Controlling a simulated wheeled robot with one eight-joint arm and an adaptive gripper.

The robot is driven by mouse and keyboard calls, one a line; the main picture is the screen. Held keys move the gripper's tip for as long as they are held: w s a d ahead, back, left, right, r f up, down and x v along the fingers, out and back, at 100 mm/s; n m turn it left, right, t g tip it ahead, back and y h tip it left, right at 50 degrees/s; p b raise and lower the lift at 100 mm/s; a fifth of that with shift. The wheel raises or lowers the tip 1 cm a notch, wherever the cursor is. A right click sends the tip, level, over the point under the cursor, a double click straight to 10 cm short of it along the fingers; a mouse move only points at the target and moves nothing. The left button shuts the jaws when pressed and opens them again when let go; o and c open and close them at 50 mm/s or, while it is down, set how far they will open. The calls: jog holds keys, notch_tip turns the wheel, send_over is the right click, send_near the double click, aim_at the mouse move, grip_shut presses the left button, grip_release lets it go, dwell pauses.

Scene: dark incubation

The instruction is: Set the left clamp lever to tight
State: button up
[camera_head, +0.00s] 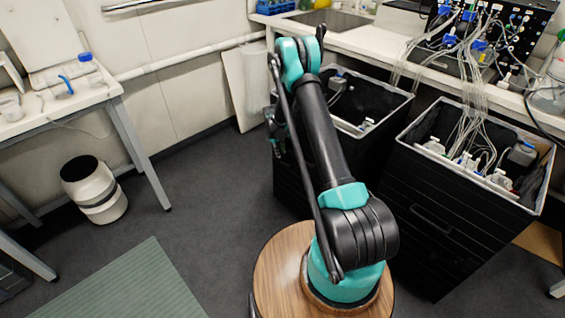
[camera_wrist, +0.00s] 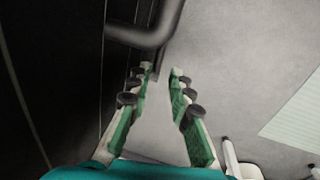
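My gripper (camera_wrist: 161,74) shows in the wrist view with its two green-padded fingers apart and nothing between them. In the head view my gripper is mostly hidden by my arm, beside the left edge of the left black bin (camera_head: 392,112). The left bin holds a few white fittings (camera_head: 368,124). The right black bin (camera_head: 425,215) holds several white bottle tops with tubes. I cannot make out a clamp lever or its setting in either view. A thick dark bar (camera_wrist: 150,36) crosses beyond the fingertips in the wrist view, close to a black surface (camera_wrist: 50,70).
A bench (camera_head: 378,38) with a tubed black instrument (camera_head: 510,25) runs above the bins. A white table (camera_head: 60,105) and a bin with a dark opening (camera_head: 95,190) stand left. A green mat (camera_head: 120,285) lies on the floor. The floor between is clear.

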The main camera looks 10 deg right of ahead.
aim_at(283, 163)
jog(key=f, duration=0.2)
jog(key=d+f, duration=0.1)
jog(key=f, duration=0.2)
jog(key=w+f, duration=0.1)
jog(key=f, duration=0.2)
jog(key=shift+d, duration=0.15)
jog(key=shift+c, duration=0.2)
grip_shut()
